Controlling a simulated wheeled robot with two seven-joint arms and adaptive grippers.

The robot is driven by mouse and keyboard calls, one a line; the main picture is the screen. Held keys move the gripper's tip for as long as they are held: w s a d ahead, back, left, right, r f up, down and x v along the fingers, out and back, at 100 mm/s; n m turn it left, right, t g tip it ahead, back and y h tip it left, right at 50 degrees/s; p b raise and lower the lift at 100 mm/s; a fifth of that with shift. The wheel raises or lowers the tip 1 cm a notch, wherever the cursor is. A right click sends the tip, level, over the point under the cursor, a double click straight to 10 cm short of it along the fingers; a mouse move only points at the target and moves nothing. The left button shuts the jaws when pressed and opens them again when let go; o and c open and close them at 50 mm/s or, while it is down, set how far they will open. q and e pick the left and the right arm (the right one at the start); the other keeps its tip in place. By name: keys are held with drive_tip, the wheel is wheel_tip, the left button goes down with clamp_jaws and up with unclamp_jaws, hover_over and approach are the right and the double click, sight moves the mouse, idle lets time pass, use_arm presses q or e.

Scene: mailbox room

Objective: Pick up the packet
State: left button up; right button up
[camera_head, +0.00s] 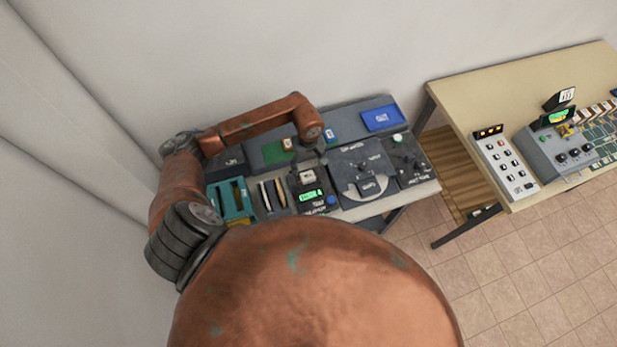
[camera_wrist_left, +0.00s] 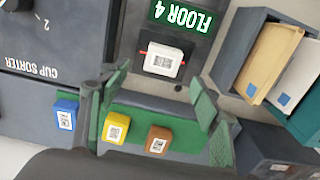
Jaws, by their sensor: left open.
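Several small blocks with printed codes could be the packet; I cannot tell which one is meant. A white one (camera_wrist_left: 163,60) sits on the dark "FLOOR 4" device and also shows in the head view (camera_head: 307,177). A yellow one (camera_wrist_left: 116,128) and a brown one (camera_wrist_left: 159,139) lie on a green pad (camera_wrist_left: 185,141). A blue one (camera_wrist_left: 66,115) lies to their left. My left gripper (camera_wrist_left: 158,88) is open and empty above the pad, its green fingers spread either side of the white, yellow and brown blocks. My right gripper is out of view.
Slots with envelopes (camera_wrist_left: 268,62) stand right of the device. The cup sorter panel (camera_head: 362,175) and a blue tray (camera_head: 382,117) share the bench. A second table (camera_head: 470,85) with control boxes stands to the right. Tiled floor (camera_head: 520,270) is clear in front.

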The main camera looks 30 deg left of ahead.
sight(308, 176)
use_arm(q)
drive_tip(key=f, duration=0.1)
drive_tip(key=f+p, duration=0.1)
drive_tip(key=f, duration=0.1)
drive_tip(key=f+p, duration=0.1)
drive_tip(key=f, duration=0.1)
drive_tip(key=shift+s+d+f, duration=0.1)
drive_tip(key=shift+s+f, duration=0.05)
drive_tip(key=shift+s, duration=0.2)
drive_tip(key=shift+f, duration=0.4)
drive_tip(key=shift+w, duration=0.1)
drive_tip(key=c, duration=1.4)
